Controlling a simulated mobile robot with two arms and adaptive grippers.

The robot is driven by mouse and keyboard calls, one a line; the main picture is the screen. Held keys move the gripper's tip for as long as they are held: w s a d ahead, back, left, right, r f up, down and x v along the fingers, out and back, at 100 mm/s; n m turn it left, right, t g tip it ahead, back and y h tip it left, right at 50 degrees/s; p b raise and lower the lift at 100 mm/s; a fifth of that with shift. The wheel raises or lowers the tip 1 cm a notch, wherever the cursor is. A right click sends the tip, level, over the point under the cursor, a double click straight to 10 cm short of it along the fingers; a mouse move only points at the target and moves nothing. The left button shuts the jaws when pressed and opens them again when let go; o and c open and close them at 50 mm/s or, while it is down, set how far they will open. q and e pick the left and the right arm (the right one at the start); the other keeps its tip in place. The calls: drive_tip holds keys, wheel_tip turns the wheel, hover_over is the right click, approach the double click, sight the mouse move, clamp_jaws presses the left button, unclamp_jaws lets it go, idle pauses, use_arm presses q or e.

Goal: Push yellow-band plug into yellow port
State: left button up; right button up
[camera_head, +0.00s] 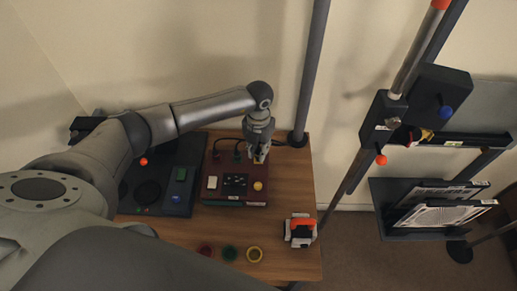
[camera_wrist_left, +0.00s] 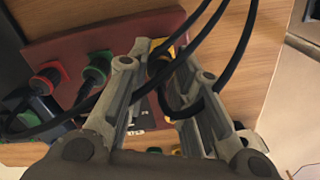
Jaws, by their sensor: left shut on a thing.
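My left gripper (camera_head: 257,150) reaches down at the back right of the dark red box (camera_head: 236,199). In the left wrist view the left gripper (camera_wrist_left: 163,60) is shut on the yellow-band plug (camera_wrist_left: 158,64), whose black cable loops between and over the fingers. The plug is at the box's yellow port (camera_wrist_left: 181,42), a yellow ring partly hidden by the fingers and cables. I cannot tell how deep the plug sits. A red plug (camera_wrist_left: 46,80) and a green plug (camera_wrist_left: 97,70) stand in the same row on the box. My right gripper is not in view.
Black cables cross close over the fingers. A dark unit (camera_head: 179,201) stands left of the red box. Red, green and yellow rings (camera_head: 254,254) lie at the table's front. An orange and white device (camera_head: 300,230) sits near the right edge. A grey pole (camera_head: 312,70) rises behind.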

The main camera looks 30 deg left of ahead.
sight(258, 151)
use_arm(q)
drive_tip(key=shift+f+b, duration=0.55)
drive_tip(key=shift+f, duration=0.1)
drive_tip(key=o, duration=0.9)
wheel_tip(258, 151, up, 12)
drive_tip(key=shift+r, duration=0.1)
idle(0.7)
